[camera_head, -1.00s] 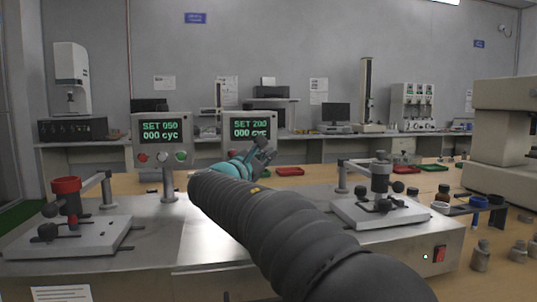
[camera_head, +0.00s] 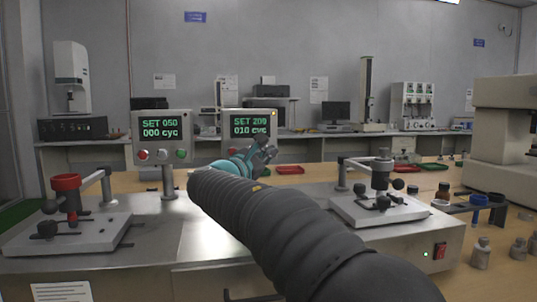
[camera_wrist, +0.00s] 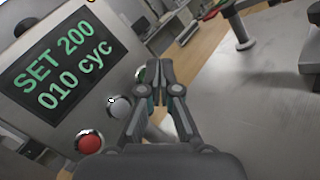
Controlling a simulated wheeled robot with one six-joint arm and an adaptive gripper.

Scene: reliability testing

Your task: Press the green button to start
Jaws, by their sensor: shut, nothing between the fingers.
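The right control panel (camera_head: 228,121) reads "SET 200, 010 cyc", and a small amber light (camera_head: 273,114) glows at its top corner. In the wrist view its display (camera_wrist: 62,65) is large and tilted, with a red button (camera_wrist: 90,142) and a grey-white button (camera_wrist: 119,106) below it. A sliver of its green button (camera_wrist: 140,73) shows beside the fingertips, mostly hidden by them; I cannot tell whether they touch it. My gripper (camera_wrist: 154,68) is shut and empty; it also shows before the right panel in the head view (camera_head: 264,150).
The left panel (camera_head: 162,116) reads "SET 050, 000 cyc" and has its own green button (camera_head: 181,154). A test rig with a red ring (camera_head: 66,183) stands left, another rig (camera_head: 381,206) right. Metal weights (camera_head: 480,254) and a large beige machine (camera_head: 500,165) are further right.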

